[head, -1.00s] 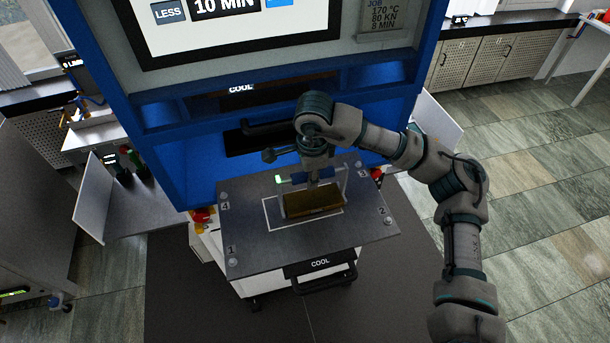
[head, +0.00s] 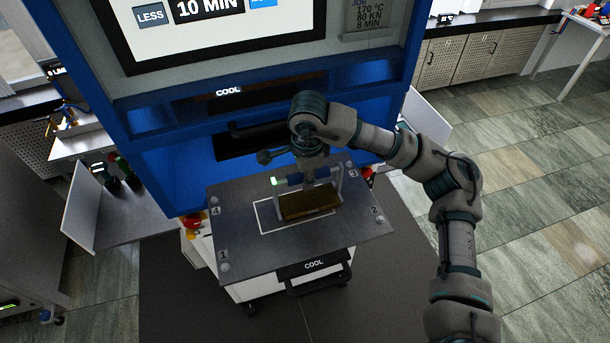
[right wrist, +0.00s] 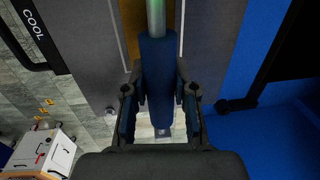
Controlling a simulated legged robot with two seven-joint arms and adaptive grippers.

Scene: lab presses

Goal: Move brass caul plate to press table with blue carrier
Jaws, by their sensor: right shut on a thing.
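The brass caul plate (head: 309,206) is a flat brown-gold slab at the white outlined rectangle on the dark grey press table (head: 240,245). It covers the right part of the outline; I cannot tell whether it touches the table. The blue carrier (head: 291,180) stands over the plate, with pale side posts and a green end. My right gripper (head: 312,178) is shut on the carrier's blue bar. In the right wrist view the bar (right wrist: 157,75) runs between both fingers, and a strip of brass plate (right wrist: 131,28) shows beside it. My left gripper is out of view.
The blue press (head: 180,160) rises directly behind the table, with a slot marked COOL. A black handle (head: 318,281) sticks out at the table's front. Side shelves (head: 125,205) stand at the left. The table's left and front parts are bare.

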